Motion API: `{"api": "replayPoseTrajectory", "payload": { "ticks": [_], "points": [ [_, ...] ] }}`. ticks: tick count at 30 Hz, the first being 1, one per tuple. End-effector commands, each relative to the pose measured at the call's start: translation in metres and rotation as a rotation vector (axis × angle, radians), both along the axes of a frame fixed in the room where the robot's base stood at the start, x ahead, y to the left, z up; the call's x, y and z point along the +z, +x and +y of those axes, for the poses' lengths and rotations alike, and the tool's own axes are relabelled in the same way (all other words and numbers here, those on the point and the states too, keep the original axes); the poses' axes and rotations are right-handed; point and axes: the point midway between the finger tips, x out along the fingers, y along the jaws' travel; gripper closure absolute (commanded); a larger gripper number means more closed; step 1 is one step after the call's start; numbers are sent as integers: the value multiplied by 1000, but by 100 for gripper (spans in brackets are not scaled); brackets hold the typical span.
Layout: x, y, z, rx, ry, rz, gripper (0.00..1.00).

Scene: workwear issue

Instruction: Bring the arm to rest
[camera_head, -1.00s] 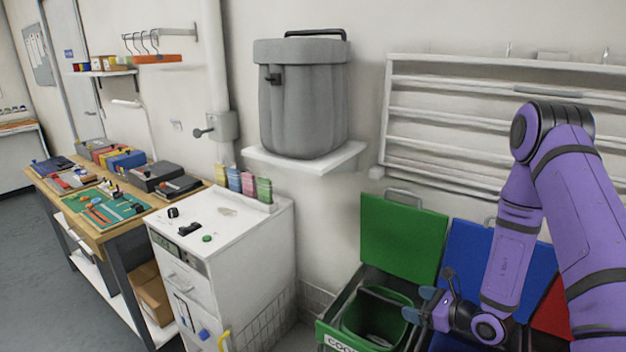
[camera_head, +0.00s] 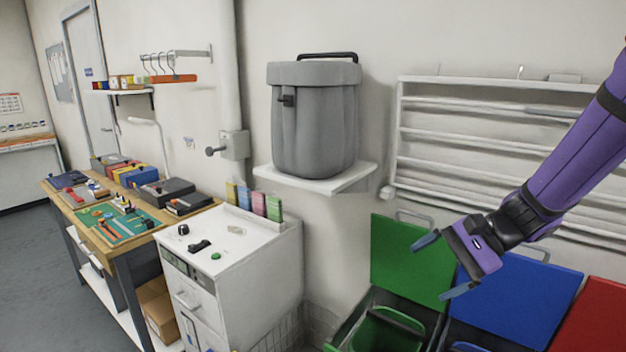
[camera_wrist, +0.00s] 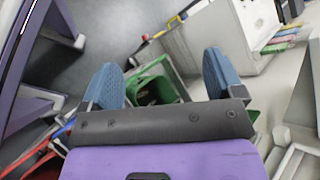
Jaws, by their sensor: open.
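My gripper (camera_head: 434,266) is at the end of my purple arm, on the right of the head view. Its two blue fingers are spread apart with nothing between them. It is in the air in front of the raised green lid (camera_head: 410,258) and the blue lid (camera_head: 515,300). In the wrist view the blue fingers of my gripper (camera_wrist: 165,82) are wide apart, and the green bin (camera_wrist: 152,88) shows beyond them.
A white cabinet (camera_head: 250,262) stands left of the bins. A grey lidded container (camera_head: 315,125) sits on a wall shelf. A white wall rack (camera_head: 480,120) is behind my arm. A workbench (camera_head: 125,262) with tools is at the left. A red lid (camera_head: 597,315) is at the right edge.

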Motion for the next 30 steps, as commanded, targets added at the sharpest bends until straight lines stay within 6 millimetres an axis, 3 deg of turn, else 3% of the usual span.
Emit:
{"api": "replayPoseTrajectory", "payload": {
  "ticks": [3,15,30],
  "points": [
    [22,-23,-2,101,-105,-89,13],
    [74,-92,-30,372,-493,-382,13],
    [131,-154,-81,548,-992,-737,13]
  ]
}}
